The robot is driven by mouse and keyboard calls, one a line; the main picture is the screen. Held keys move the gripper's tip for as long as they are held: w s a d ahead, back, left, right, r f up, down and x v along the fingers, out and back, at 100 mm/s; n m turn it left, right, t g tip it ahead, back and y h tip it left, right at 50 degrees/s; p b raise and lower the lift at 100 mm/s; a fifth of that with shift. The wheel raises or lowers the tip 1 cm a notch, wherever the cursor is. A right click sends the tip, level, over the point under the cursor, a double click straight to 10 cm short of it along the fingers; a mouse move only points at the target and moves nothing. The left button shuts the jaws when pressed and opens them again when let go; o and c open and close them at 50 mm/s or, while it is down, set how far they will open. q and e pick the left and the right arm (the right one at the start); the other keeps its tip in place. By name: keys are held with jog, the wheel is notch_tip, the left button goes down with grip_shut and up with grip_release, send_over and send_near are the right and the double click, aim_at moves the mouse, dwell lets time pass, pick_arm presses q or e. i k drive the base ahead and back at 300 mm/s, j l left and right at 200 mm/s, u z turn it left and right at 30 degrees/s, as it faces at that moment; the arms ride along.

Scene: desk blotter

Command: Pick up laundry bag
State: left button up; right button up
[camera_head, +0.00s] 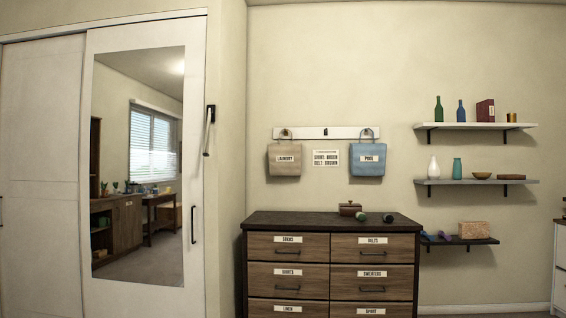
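The laundry bag (284,163) is a beige bag with a white label reading "LAUNDRY". It hangs by its handle from the left hook of a white wall rail (308,133), above the left part of the dresser. Neither of my grippers shows in the head view, and nothing is touching the bag.
A blue bag (367,165) hangs on the right hook, with a paper sign (326,158) between the bags. Below stands a dark-topped dresser (290,219) with small items on it. Wall shelves (475,126) are at right. A mirrored wardrobe door (140,160) is at left.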

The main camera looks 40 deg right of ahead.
aim_at(284, 159)
jog(key=i+l+z, duration=0.6)
jog(key=i, duration=0.35)
jog(key=i+l+z, duration=0.3)
jog(key=i, duration=0.2)
jog(key=i+z, duration=0.3)
jog(key=i, duration=0.2)
